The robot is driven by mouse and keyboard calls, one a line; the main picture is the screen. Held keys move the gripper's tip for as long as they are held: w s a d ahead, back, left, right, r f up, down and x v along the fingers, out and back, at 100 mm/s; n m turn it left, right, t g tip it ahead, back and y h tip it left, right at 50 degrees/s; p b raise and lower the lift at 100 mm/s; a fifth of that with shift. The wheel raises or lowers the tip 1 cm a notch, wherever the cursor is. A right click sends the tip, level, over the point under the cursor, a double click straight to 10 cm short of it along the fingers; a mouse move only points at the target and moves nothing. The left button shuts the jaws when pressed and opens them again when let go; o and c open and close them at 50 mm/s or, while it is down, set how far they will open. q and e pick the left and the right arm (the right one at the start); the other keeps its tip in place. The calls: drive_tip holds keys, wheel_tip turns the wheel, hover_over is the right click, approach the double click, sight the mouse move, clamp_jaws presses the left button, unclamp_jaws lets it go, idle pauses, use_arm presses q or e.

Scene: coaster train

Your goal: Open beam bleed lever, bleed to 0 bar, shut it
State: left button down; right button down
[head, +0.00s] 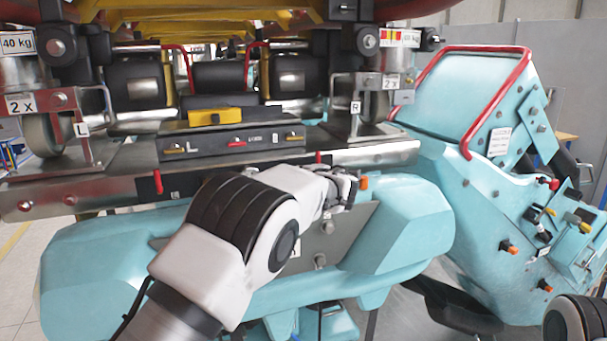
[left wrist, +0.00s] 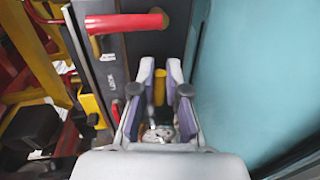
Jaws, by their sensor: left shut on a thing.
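My left gripper (head: 346,190) is at the grey plate on the front of the teal beam, right of the middle in the head view. In the left wrist view its two purple-padded fingers (left wrist: 160,90) are closed around a small yellow lever (left wrist: 159,88). An orange tip (head: 364,183) shows just beyond the fingers in the head view. The fingers hide most of the lever, so I cannot tell its exact angle. No pressure gauge can be read. My right gripper is out of view; only part of my right arm shows at the lower right.
A red handle (left wrist: 125,22) sticks out close to the fingers in the left wrist view. A metal rail (head: 100,182) with another red lever (head: 157,181) lies above the beam. A teal car body (head: 490,200) with a red bar and several knobs stands at right.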

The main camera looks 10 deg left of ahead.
use_arm(q)
drive_tip(key=shift+a, duration=0.15)
drive_tip(key=c, duration=1.2)
unclamp_jaws()
drive_tip(key=shift+w+a+f, duration=0.15)
drive_tip(key=shift+a, duration=0.2)
drive_tip(key=shift+d, duration=0.1)
drive_tip(key=shift+d, duration=0.2)
